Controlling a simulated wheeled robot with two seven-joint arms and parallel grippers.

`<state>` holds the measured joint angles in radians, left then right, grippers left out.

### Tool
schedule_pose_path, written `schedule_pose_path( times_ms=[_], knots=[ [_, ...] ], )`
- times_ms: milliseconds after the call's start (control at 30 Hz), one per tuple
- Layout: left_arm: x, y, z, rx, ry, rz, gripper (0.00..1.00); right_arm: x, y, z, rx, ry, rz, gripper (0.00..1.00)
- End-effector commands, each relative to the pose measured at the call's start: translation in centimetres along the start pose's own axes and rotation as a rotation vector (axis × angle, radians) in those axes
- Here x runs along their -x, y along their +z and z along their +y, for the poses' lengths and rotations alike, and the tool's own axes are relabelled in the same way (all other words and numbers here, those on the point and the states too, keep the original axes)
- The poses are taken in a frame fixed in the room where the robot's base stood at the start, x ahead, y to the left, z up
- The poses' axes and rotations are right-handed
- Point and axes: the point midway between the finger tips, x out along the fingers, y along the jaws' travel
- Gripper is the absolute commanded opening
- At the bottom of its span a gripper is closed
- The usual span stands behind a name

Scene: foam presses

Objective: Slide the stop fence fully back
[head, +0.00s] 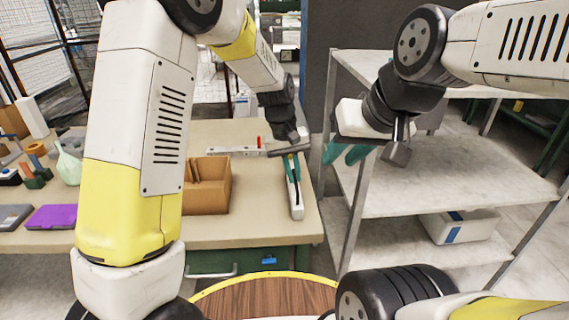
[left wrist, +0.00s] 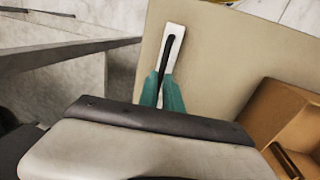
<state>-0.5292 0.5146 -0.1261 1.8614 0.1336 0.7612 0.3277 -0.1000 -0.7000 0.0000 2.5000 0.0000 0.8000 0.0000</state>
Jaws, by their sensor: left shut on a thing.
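A narrow white strip (head: 296,207) with a dark bar along its top lies near the table's right edge. It also shows in the left wrist view (left wrist: 178,32), with the black bar (left wrist: 166,60) running down between my fingers. I cannot tell which part is the stop fence. My left gripper (head: 292,172) reaches down from above; its teal fingers (left wrist: 162,90) are close together around the bar. The gripper body hides the near end in the wrist view. My right gripper (head: 348,154) hangs empty in front of the metal shelf, its teal fingers apart.
A brown open box (head: 207,190) stands left of the strip. A pale rail (head: 232,151) with a red piece lies behind it. The metal shelf (head: 440,190) stands right of the table. A purple case (head: 52,217) lies at the left. The table front by the strip is clear.

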Motion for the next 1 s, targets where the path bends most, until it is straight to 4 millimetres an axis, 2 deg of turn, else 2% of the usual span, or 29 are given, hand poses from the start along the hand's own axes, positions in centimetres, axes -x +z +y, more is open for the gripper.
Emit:
schedule_pose_path(
  times_ms=[67, 100, 200, 567, 900, 1000],
  knots=[
    [0.1, 0.0, 0.6, -0.004, 0.009, 0.005, 0.0, 0.0, 0.0, 0.0, 0.0, 0.0, 0.0, 0.31],
    [0.1, 0.0, 0.6, -0.004, 0.009, 0.005, 0.15, 0.0, 0.0, 0.0, 0.0, 0.0, 0.0, 0.31],
    [0.0, 0.0, 0.6, -0.004, 0.009, 0.005, 0.31, 0.0, 0.0, 0.0, 0.0, 0.0, 0.0, 0.31],
    [0.5, 0.0, 0.3, -0.003, 0.006, 0.003, 0.31, 0.0, 0.0, 0.0, 0.0, 0.0, 0.0, 0.31],
    [6.0, -0.1, 0.4, -0.003, 0.008, 0.006, 0.31, 0.0, 0.0, 0.0, 0.0, 0.0, 0.0, 0.31],
    [7.1, -0.1, 0.4, -0.003, 0.007, 0.005, 0.31, 0.0, 0.0, 0.0, 0.0, 0.0, 0.0, 0.31]
  ],
)
